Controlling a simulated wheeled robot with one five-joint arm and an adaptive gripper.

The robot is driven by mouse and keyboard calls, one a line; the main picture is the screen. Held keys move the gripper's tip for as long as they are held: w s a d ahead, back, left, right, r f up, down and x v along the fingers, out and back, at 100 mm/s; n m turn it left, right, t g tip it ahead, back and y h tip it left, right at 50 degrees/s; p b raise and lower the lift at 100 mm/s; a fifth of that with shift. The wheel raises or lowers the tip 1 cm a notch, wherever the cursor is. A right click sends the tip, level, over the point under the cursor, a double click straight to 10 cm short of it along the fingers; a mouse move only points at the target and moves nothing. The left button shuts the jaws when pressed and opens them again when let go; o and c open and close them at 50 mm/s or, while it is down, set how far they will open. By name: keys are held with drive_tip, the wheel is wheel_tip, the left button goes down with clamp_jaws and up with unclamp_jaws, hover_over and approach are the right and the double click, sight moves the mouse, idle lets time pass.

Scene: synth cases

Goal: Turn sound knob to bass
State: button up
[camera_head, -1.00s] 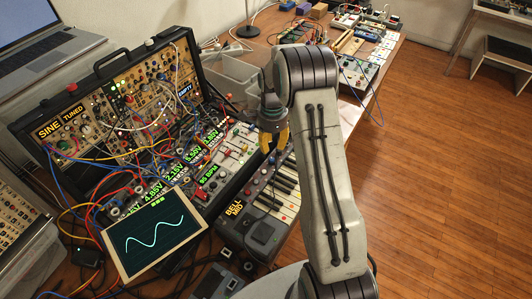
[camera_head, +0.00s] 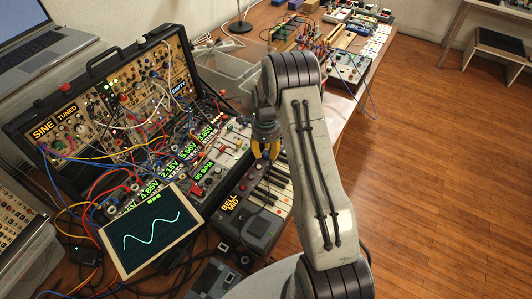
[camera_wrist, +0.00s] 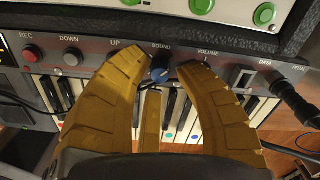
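The sound knob (camera_wrist: 160,70) is a small blue-grey knob under the label SOUND on the grey keyboard's top panel, in the wrist view. My gripper (camera_wrist: 161,62) has its yellow fingers spread on either side of the knob, with a visible gap on each side. A narrow yellow piece stands below the knob. In the head view my gripper (camera_head: 265,151) points down over the keyboard (camera_head: 258,222), and the knob is hidden there. The keyboard's display (camera_head: 231,201) reads BELL and MID in yellow.
A black plug (camera_wrist: 290,98) stands at the right. A unit with green buttons (camera_wrist: 264,14) lies behind. The patched synth case (camera_head: 108,105) stands at left.

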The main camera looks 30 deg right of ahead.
drive_tip(key=shift+f, duration=0.65)
drive_tip(key=shift+c, duration=0.2)
clamp_jaws()
